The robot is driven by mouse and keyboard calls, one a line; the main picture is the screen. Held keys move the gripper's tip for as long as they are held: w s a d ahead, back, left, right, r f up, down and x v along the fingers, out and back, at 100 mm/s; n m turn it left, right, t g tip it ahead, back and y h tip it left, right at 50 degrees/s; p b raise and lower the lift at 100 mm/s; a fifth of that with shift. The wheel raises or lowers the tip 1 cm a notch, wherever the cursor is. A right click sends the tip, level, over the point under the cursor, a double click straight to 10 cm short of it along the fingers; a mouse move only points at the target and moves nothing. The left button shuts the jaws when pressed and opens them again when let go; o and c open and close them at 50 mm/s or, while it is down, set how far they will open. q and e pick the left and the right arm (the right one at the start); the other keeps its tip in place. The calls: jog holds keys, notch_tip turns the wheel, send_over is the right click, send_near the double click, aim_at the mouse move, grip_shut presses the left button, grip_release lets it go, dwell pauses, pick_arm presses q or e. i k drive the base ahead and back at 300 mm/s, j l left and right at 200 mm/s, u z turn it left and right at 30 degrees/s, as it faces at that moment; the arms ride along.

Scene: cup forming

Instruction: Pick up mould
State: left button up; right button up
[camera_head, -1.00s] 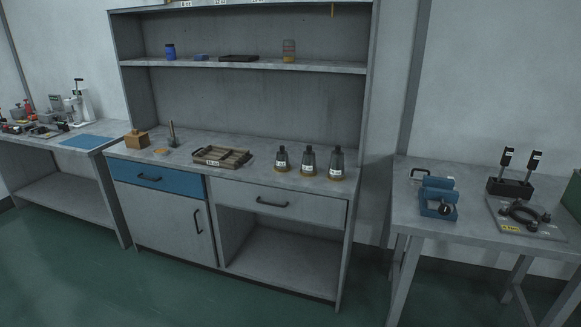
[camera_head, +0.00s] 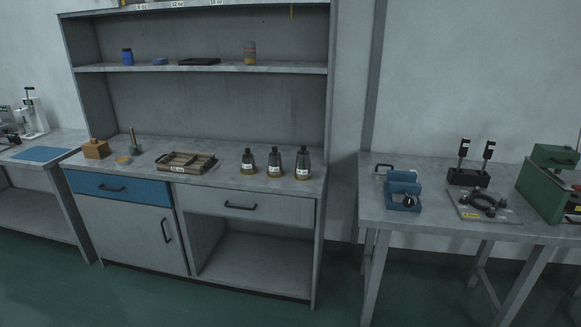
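Three dark tapered pieces with white labels and tan bases, which look like moulds, stand upright in a row on the grey bench top (camera_head: 225,177). They are the left mould (camera_head: 248,158), the middle mould (camera_head: 275,158) and the right mould (camera_head: 303,158). The right one looks slightly the tallest. Their labels are too small to read surely. Neither of my grippers is in view.
A divided wooden tray (camera_head: 186,162) lies left of the moulds, with a wooden block (camera_head: 96,149) further left. A shelf (camera_head: 215,69) overhangs behind. A separate table (camera_head: 430,222) at the right bears a blue fixture (camera_head: 403,190) and a green machine (camera_head: 546,185). Green floor lies in front.

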aim_at(303, 169)
jog(key=z, duration=0.55)
jog(key=i+j+z, duration=0.55)
jog(key=j+z, duration=0.15)
jog(key=j, duration=0.2)
jog(key=i+j+z, duration=0.1)
jog(key=j+z, duration=0.15)
jog(key=j, duration=0.1)
